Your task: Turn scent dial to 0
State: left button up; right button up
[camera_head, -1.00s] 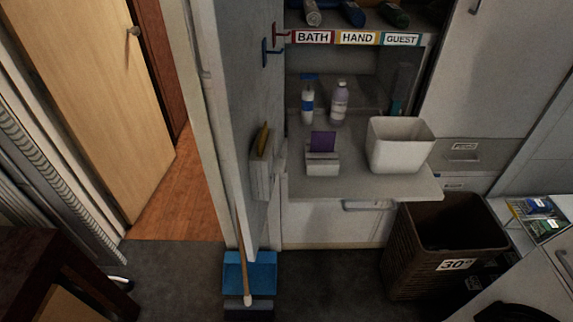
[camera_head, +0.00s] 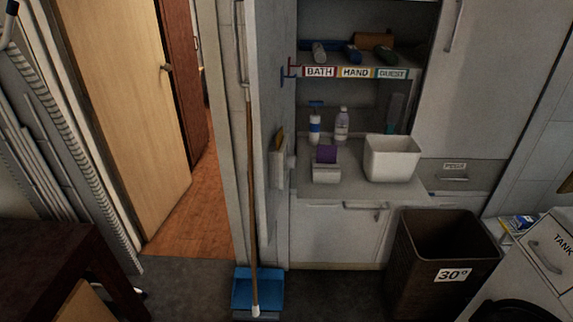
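I cannot make out a scent dial or its number in this view. Neither of my grippers is in view. A pale holder with a yellowish item (camera_head: 277,165) is on the side wall left of the alcove. None of these shows a readable dial.
A white bin (camera_head: 392,160) stands on the counter (camera_head: 365,190). Below right is a dark basket (camera_head: 418,262) marked 30°. A white unit marked TANK (camera_head: 543,262) is at the right edge. A broom (camera_head: 252,200) and blue dustpan (camera_head: 268,288) stand left. A wooden door (camera_head: 125,110) is open.

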aim_at(291, 160)
jog(key=u, duration=0.65)
jog(key=i, duration=1)
jog(key=z, duration=0.35)
